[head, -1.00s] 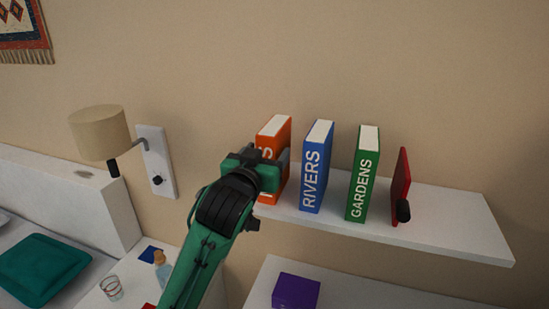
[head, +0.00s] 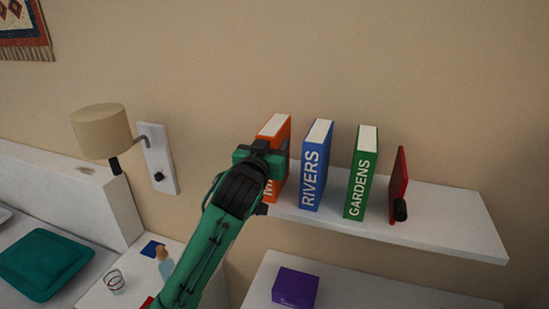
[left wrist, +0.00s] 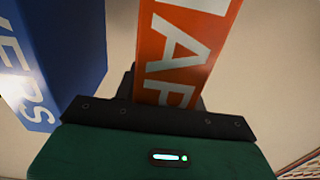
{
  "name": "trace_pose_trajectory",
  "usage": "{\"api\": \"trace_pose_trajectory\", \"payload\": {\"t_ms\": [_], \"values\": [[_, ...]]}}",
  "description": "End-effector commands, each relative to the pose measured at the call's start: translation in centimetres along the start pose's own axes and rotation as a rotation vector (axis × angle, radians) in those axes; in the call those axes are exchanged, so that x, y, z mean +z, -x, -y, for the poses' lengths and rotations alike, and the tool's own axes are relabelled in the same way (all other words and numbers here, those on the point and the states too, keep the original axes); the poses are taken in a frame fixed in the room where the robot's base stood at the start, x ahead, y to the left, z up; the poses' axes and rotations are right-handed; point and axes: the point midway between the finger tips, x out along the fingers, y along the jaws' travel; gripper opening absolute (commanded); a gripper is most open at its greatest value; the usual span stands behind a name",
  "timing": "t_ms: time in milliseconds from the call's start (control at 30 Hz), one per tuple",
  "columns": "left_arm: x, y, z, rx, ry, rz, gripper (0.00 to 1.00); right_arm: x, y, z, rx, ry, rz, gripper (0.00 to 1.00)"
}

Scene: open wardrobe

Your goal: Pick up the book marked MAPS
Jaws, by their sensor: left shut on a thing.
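The orange book marked MAPS (head: 273,125) stands upright at the left end of the white wall shelf in the head view. Its spine (left wrist: 184,50) fills the middle of the left wrist view, with the letters "AP" readable. My left gripper (head: 267,157) is at the book and shut on it; the gripper body hides most of the spine in the head view. In the left wrist view the left gripper (left wrist: 168,100) has the book's lower part between its fingers, which are mostly hidden. My right gripper is not in view.
The blue RIVERS book (head: 313,170) stands close to the right of MAPS. The green GARDENS book (head: 361,175) and a red bookend-like panel (head: 399,187) stand farther right on the shelf (head: 455,225). A wall lamp (head: 103,132) is at left. A purple box (head: 296,288) sits below.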

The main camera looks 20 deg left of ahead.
Motion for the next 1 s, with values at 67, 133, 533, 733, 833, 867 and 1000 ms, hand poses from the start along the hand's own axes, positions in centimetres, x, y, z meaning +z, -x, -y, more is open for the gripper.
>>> {"api": "trace_pose_trajectory", "payload": {"t_ms": [67,133,533,733,833,867,1000], "values": [[-0.1,0.0,0.0,0.0,0.001,-0.002,0.05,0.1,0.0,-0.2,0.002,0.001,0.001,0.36],[-0.1,0.0,0.0,0.0,0.001,-0.002,0.05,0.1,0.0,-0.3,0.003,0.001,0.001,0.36],[-2.9,0.0,0.0,0.001,0.002,-0.007,0.05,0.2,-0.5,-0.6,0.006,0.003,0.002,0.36],[-7.3,0.0,0.0,0.001,0.003,-0.01,0.05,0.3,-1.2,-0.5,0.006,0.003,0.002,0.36],[-9.7,0.0,-0.1,0.001,0.003,-0.01,0.05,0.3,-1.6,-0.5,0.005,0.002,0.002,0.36],[-10.4,0.0,0.0,0.001,0.003,-0.009,0.05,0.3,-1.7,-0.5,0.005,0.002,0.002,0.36],[-13.6,0.0,0.0,0.001,0.003,-0.008,0.05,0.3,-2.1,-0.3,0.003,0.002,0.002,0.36]]}}
